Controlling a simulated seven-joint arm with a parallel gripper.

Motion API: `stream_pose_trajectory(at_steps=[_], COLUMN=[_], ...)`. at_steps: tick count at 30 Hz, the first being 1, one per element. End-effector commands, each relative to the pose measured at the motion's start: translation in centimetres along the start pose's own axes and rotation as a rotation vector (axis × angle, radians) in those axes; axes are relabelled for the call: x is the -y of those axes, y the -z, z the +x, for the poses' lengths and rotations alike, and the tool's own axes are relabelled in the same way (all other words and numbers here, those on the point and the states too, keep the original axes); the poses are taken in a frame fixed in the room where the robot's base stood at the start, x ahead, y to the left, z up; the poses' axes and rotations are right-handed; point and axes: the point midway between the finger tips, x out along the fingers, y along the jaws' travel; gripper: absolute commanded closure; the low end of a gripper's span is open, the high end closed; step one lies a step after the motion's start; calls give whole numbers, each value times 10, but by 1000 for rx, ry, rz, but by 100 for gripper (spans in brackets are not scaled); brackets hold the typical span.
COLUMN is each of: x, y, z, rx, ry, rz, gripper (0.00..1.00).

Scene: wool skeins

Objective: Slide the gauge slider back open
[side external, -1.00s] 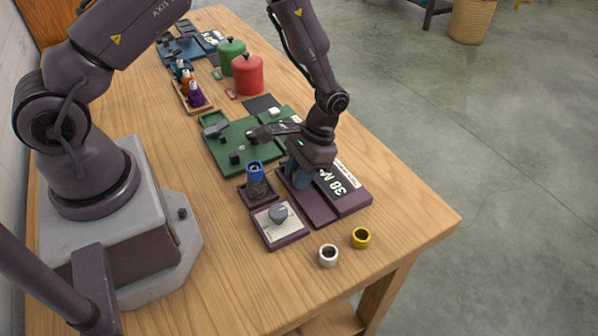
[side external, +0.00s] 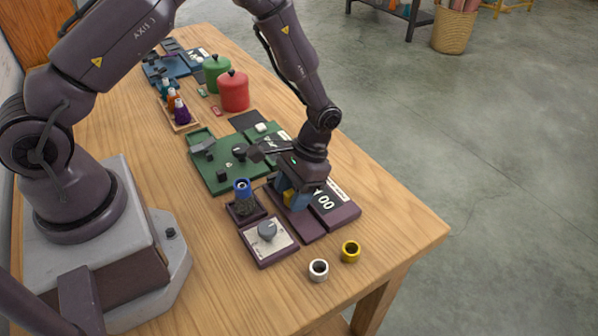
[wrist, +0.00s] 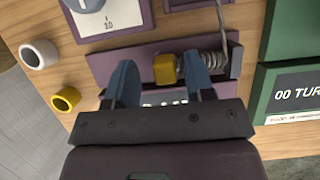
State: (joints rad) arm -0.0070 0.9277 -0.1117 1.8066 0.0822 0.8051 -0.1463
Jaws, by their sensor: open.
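The gauge is a purple station with a long track; its yellow slider block (wrist: 165,68) sits on the track, with a coiled metal spring (wrist: 212,62) to its right in the wrist view. My gripper (wrist: 159,78) is open, with its blue fingers down around the slider. The right finger is close beside the block; a wide gap lies on the left side. I cannot tell whether the right finger touches it. In the side view the yellow block also shows (side external: 289,197) between the fingers, and the gauge's black display (side external: 326,203) reads 00.
A purple dial station (side external: 268,241) and a blue spool (side external: 243,187) stand left of the gauge. A white ring (side external: 318,270) and a yellow ring (side external: 350,251) lie near the front edge. A green station (side external: 222,172) sits behind. The table's front corner is clear.

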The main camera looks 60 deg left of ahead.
Motion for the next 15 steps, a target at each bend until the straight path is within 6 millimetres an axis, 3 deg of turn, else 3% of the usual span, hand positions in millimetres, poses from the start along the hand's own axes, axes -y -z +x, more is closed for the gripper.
stream_pose_trajectory(at_steps=[15], x=[-1], y=[0], z=[-103], rx=[-5], ry=[-1], rz=[1], gripper=[51])
